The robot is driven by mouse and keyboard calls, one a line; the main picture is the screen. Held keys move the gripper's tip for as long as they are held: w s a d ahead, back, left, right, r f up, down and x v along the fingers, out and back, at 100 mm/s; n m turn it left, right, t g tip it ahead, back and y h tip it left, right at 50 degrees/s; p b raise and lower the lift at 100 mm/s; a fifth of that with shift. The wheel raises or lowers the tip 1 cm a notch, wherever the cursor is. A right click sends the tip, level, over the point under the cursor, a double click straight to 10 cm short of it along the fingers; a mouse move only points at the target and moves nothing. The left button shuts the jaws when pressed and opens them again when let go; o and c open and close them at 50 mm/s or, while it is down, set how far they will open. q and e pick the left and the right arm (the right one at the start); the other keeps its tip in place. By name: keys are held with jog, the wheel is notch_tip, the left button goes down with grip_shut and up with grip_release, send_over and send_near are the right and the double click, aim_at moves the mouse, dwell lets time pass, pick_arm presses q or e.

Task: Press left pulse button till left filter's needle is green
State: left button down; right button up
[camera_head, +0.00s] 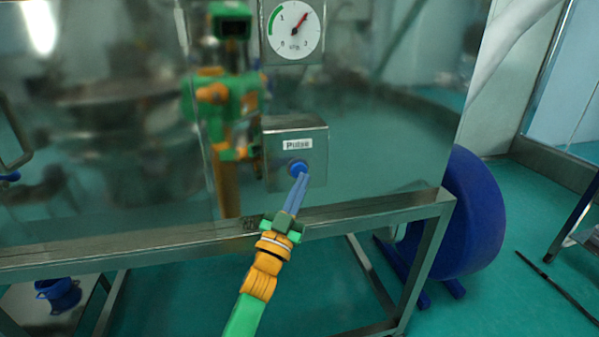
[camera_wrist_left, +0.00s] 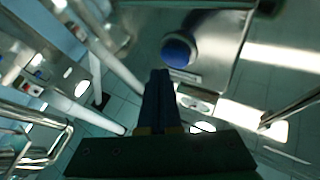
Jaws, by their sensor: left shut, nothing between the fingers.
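The blue pulse button (camera_head: 298,167) sits on a steel box labelled "Pulse" (camera_head: 298,144) on the shiny panel. Above it is a round pressure gauge (camera_head: 294,30). Its needle is red and points up and to the right, outside the green arc at the left. My left gripper (camera_head: 303,176) is shut and empty, its blue fingertips at the lower edge of the button. In the left wrist view the button (camera_wrist_left: 178,51) lies just beyond the fingertips (camera_wrist_left: 160,74). I cannot tell whether they touch. My right gripper is not in view.
A steel frame rail (camera_head: 385,213) runs below the panel. A large blue round drum (camera_head: 473,215) stands to the right of the frame. A blue container (camera_head: 60,294) is at the lower left. The panel mirrors my own body.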

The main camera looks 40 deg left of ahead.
pick_arm(q)
jog(key=shift+a, duration=0.1)
jog(key=shift+w+a, duration=0.25)
jog(key=shift+w, duration=0.05)
jog(key=shift+w+a+b, duration=0.3)
jog(key=shift+a+b, duration=0.05)
dwell(1.0)
dwell(0.3)
jog(key=shift+s+d+p, duration=0.45)
jog(key=shift+s+d, duration=0.15)
jog(key=shift+d, duration=0.05)
jog(key=shift+d, duration=0.1)
jog(key=s+d+p, duration=0.1)
jog(key=s+d, duration=0.2)
jog(key=shift+s+d+p, duration=0.1)
jog(key=shift+d+p, duration=0.25)
jog(key=shift+p, duration=0.05)
